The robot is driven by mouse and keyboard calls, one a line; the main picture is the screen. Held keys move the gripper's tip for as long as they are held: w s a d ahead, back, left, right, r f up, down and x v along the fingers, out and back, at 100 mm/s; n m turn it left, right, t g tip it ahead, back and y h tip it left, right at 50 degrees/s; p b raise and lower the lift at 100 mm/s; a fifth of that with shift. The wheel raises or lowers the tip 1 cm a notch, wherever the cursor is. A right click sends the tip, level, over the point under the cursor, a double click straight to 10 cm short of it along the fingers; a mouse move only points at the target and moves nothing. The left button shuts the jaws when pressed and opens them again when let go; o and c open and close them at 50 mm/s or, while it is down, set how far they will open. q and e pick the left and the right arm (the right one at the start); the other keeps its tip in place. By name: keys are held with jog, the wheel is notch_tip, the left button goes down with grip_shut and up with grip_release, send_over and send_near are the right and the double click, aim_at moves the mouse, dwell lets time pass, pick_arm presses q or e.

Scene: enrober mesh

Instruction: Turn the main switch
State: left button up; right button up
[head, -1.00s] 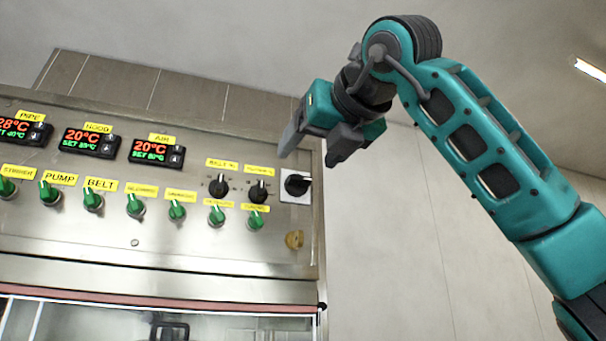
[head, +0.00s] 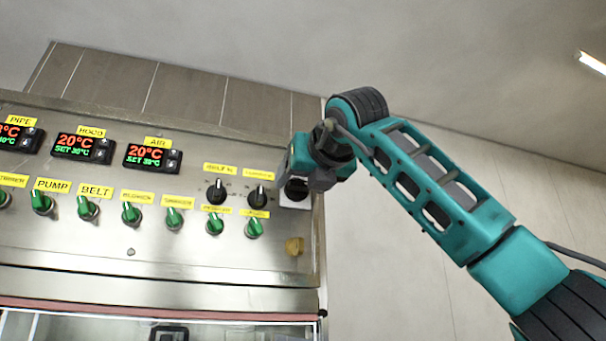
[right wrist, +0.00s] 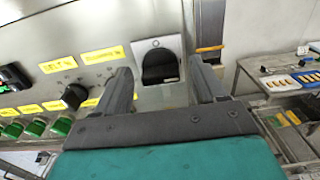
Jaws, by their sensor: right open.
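The main switch is a black rotary knob on a white square plate at the panel's right end. In the right wrist view the main switch (right wrist: 158,66) sits ahead of my fingers, toward the gap between them. In the head view the main switch (head: 296,190) is partly hidden behind my right gripper (head: 305,180). In the right wrist view my right gripper (right wrist: 165,85) is open, with one finger on each side and nothing between them. I cannot tell whether the fingers touch the knob. My left gripper is not in view.
Two black knobs (head: 217,192) and a row of green switches (head: 131,212) lie left of the main switch. Temperature displays (head: 152,156) are at the upper left. A table with trays (right wrist: 290,80) stands at the right in the wrist view.

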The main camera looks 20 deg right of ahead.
jog(key=shift+w, duration=0.2)
jog(key=c, duration=1.1)
